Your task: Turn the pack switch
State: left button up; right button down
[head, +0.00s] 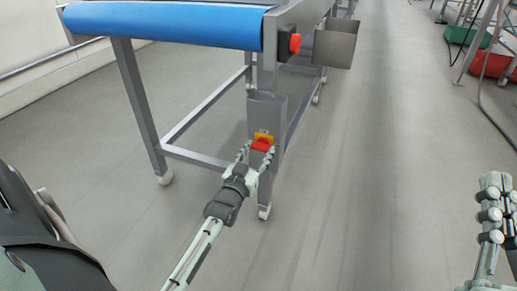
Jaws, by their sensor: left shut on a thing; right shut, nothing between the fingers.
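The pack switch is a red handle (262,145) on a yellow plate (264,135), on the front of a grey box (266,108) fixed to a leg of the conveyor frame. My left gripper (257,150) is at the switch, its fingers on either side of the red handle and shut on it. The fingers partly hide the handle's sides. My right gripper (492,190) is raised at the right edge, far from the switch, shut and empty.
A conveyor with a blue belt (165,25) stands on a grey wheeled frame. A red button (295,43) and a grey metal bin (335,45) are on its side. Green (468,36) and red (492,64) crates stand at the upper right. The floor between is clear.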

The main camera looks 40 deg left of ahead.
dwell(0.3)
pick_arm(q)
jog(key=o, duration=1.2)
jog(key=shift+c, duration=0.2)
jog(key=v, duration=1.2)
